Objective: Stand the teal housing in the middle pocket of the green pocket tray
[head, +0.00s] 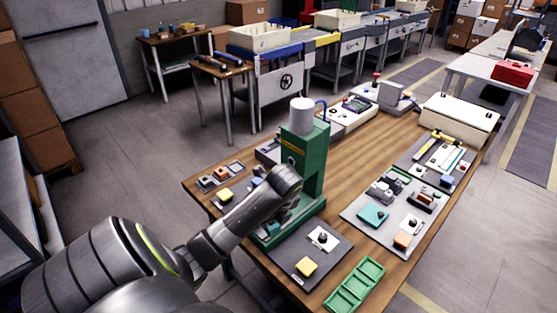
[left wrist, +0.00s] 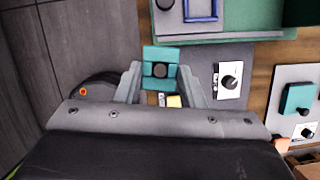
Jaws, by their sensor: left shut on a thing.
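My left gripper (left wrist: 160,75) is shut on the teal housing (left wrist: 160,54) in the left wrist view. The housing is a square teal block with a dark round knob or hole in its middle, between the two fingers. In the head view my arm hides most of the gripper and the held housing, beside the green press. The green pocket tray (head: 337,296) lies at the table's near edge, lower right of the press; its three pockets look empty. My right gripper is not in view.
The green press (head: 312,158) stands tall right by my left arm. A dark mat (head: 318,272) with a yellow block and a white knob plate lies between press and tray. A grey panel (head: 388,238) to the right carries another teal block (head: 373,215) and several small parts.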

